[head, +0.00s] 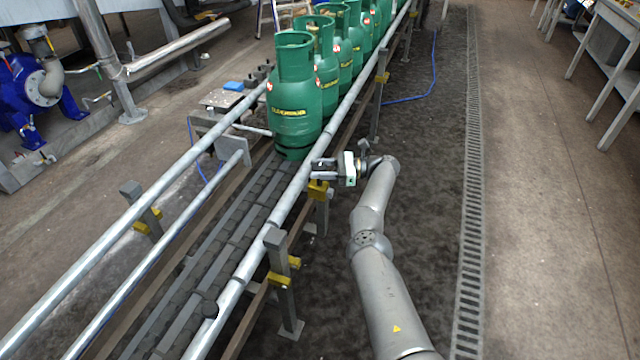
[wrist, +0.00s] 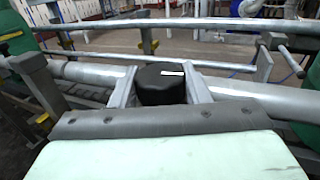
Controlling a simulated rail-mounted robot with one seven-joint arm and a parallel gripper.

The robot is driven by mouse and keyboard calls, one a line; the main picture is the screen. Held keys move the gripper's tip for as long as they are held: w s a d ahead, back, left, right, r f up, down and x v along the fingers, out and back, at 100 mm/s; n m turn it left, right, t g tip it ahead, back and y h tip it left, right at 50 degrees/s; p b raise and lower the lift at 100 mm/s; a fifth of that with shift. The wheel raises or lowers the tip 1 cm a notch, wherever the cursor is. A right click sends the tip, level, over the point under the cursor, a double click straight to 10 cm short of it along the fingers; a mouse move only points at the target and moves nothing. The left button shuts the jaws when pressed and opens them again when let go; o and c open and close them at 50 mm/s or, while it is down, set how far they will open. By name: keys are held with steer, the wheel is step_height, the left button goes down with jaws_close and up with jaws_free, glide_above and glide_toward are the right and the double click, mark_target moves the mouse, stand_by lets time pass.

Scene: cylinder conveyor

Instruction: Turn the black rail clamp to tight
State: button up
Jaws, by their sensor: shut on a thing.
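The black rail clamp (wrist: 160,88) shows in the wrist view as a dark, round knob with a short white mark near its top edge. It sits in front of the thick grey rail (wrist: 240,93). The two fingers of my gripper (wrist: 165,92) stand on either side of the knob and are shut on it. In the head view my gripper (head: 322,170) is at the near conveyor rail (head: 272,240), just right of the closest green cylinder. The clamp cannot be made out between the fingers there.
A row of green gas cylinders (head: 295,95) stands on the conveyor (head: 215,255) behind the near rail. Posts with yellow brackets (head: 280,280) hold the rail up. A blue pump (head: 35,90) stands at far left.

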steer(key=n+g+b, duration=0.1)
steer(key=b, duration=0.3)
steer(key=shift+f+g, duration=0.3)
steer(key=shift+f, duration=0.1)
steer(key=b, duration=0.3)
steer(key=shift+r+n+g, duration=0.25)
steer(key=shift+n+g, duration=0.05)
steer(key=shift+g, duration=0.1)
steer(key=shift+a+r+g+h+b, duration=0.1)
steer(key=shift+r+g+h+b, duration=0.2)
steer(key=shift+b, duration=0.25)
steer(key=o, duration=1)
